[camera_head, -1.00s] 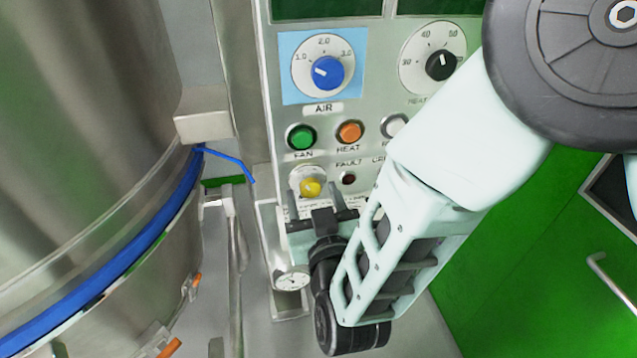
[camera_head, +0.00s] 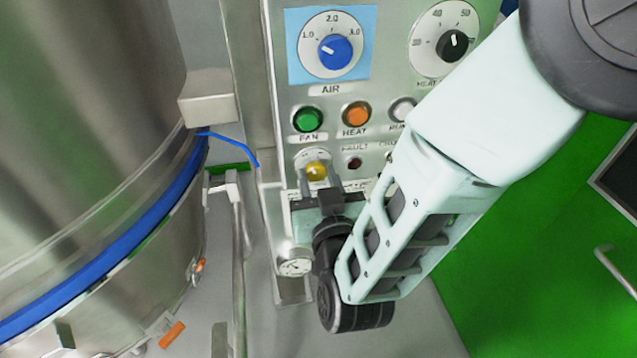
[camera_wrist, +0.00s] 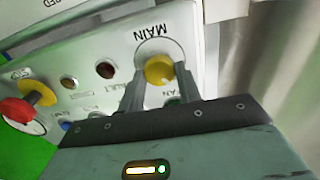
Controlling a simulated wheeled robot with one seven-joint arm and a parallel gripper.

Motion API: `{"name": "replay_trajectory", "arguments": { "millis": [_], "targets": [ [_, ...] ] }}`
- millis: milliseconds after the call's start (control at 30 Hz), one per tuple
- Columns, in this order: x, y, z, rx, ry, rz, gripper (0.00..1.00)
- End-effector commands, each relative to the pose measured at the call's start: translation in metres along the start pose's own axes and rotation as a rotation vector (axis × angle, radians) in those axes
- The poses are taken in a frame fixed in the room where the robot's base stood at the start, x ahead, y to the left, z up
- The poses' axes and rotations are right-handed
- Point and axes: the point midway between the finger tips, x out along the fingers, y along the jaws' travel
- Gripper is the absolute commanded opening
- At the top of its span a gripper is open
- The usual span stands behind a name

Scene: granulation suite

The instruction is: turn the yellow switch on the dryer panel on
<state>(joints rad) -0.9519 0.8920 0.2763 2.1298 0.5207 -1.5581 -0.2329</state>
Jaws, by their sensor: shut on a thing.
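The yellow switch (camera_head: 316,171) is a round knob on a pale dial plate, low on the left of the grey dryer panel (camera_head: 385,95). In the wrist view the knob (camera_wrist: 159,70) sits under the label MAIN, and a mark shows on its face. My gripper (camera_head: 320,182) reaches up to it from below. In the wrist view its two fingers stand on either side of the knob and are shut on it. The fingertips partly cover the knob's sides, so its exact angle is hard to read.
Above the switch are a green FAN button (camera_head: 308,119), an orange HEAT button (camera_head: 356,114) and a blue AIR dial (camera_head: 335,51). A red and yellow emergency button (camera_wrist: 18,109) shows in the wrist view. A steel vessel (camera_head: 90,130) stands at left.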

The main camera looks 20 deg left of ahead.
Motion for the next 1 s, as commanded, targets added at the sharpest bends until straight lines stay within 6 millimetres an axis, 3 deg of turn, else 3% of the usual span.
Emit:
{"name": "replay_trajectory", "arguments": {
  "millis": [1000],
  "targets": [
    [-0.0003, 0.0023, 0.0054, 0.843, 0.003, -0.001, 0.11]
  ]
}}
